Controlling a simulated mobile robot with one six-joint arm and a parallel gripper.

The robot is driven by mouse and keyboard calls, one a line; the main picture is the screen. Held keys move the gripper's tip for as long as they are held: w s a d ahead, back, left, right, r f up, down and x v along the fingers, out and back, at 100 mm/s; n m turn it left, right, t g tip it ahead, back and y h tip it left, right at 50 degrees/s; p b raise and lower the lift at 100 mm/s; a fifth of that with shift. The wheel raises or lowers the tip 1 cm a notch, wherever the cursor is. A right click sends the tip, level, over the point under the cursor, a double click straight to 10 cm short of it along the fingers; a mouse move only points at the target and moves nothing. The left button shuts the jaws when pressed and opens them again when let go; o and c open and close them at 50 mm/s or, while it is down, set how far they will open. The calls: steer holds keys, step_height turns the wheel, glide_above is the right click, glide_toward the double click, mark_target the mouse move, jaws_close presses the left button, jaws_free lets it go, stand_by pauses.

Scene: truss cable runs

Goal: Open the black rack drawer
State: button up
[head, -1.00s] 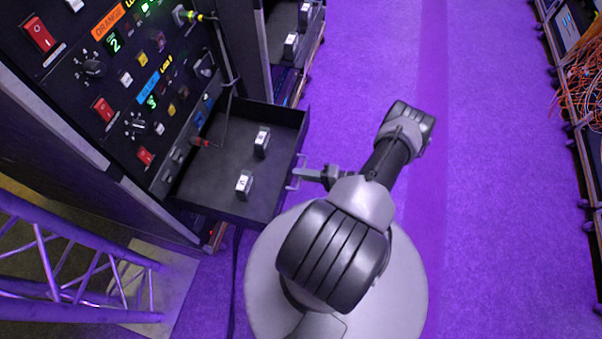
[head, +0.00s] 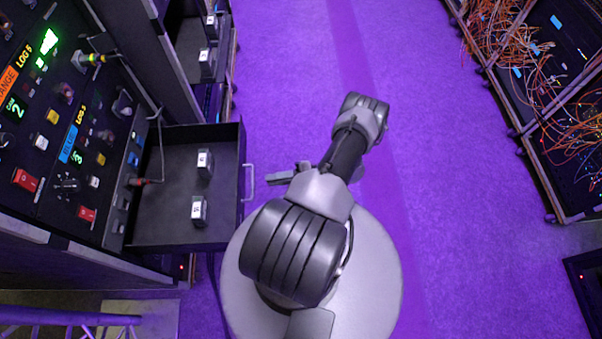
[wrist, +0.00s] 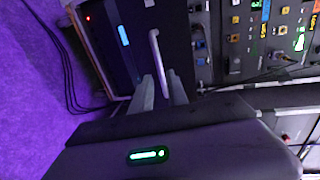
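The black rack drawer (head: 180,232) stands pulled out from the rack in the head view, its inside showing from above. Its pale bar handle (head: 249,182) is on the drawer's right-hand front. My gripper (head: 279,176) is just right of the handle, with a small gap of purple floor between them. In the wrist view the handle (wrist: 158,62) lies beyond the tips of my gripper (wrist: 160,90). The two fingers are apart with nothing between them.
Two labelled small blocks (head: 204,165) lie in the drawer. The rack panel (head: 60,140) stands left, a truss (head: 60,316) lower left, and cabled racks right. The purple floor (head: 300,60) ahead is clear.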

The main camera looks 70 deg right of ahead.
steer(key=v, duration=0.9)
steer(key=shift+s, duration=0.3)
steer(key=shift+d, duration=0.1)
